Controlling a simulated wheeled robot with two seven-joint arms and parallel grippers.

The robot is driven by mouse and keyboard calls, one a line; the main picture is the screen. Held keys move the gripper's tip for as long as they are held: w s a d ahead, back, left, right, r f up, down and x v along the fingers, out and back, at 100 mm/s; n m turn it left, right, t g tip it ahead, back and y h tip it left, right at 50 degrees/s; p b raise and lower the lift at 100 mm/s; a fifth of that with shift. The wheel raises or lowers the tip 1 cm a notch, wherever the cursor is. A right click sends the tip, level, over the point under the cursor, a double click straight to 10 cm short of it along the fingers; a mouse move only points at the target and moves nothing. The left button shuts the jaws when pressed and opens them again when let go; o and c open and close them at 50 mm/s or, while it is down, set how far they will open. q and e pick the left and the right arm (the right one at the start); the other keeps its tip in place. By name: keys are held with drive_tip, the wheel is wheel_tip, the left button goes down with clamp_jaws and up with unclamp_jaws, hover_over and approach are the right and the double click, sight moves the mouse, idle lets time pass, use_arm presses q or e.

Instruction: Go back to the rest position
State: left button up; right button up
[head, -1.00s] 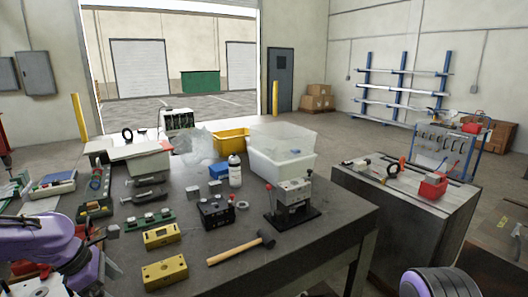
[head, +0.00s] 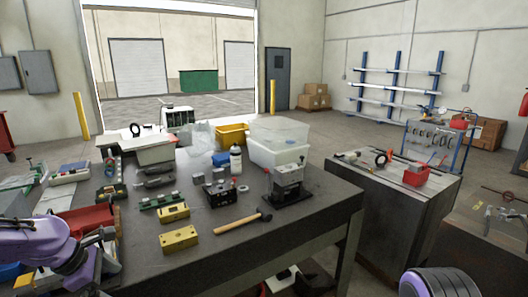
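My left arm reaches in from the lower left, and its gripper (head: 104,236) is small and partly cluttered by things behind it; I cannot tell whether its fingers are open or shut. My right arm shows only as a purple and dark rounded link at the bottom right, and its gripper is out of view. On the dark table (head: 265,235) lie two yellow mould blocks, a nearer one (head: 180,239) and a farther one (head: 173,213). A black block with metal parts (head: 220,194) and a green strip with light pieces (head: 162,201) lie behind them.
A hammer (head: 238,222) lies near the table's front edge, beside a metal press (head: 288,180). A clear-lidded white bin (head: 277,153), a yellow bin (head: 232,135) and a white bottle (head: 236,160) stand behind. A red tray (head: 88,221) is near my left arm. A workbench (head: 395,205) stands right.

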use_arm(q)
drive_tip(key=w+f+m+t+y+b, duration=0.2)
drive_tip(key=w+f+m+t+y, duration=0.25)
drive_tip(key=f+m, duration=0.2)
drive_tip(key=s+d+f+m+y+b, duration=0.2)
drive_tip(key=s+f+m, duration=0.35)
drive_tip(key=f, duration=0.75)
drive_tip(key=s+d+f+m+g+b, duration=0.2)
drive_tip(key=s+f, duration=0.7)
drive_tip(key=s, duration=0.5)
drive_tip(key=s+d+f+m+g+b, duration=0.2)
drive_tip(key=s+f, duration=0.7)
drive_tip(key=s, duration=0.5)
drive_tip(key=shift+d+f+g, duration=0.15)
drive_tip(key=shift+f+g, duration=0.2)
use_arm(e)
wheel_tip(320, 180, down, 8)
drive_tip(key=shift+w+f, duration=0.15)
drive_tip(key=shift+w, duration=0.05)
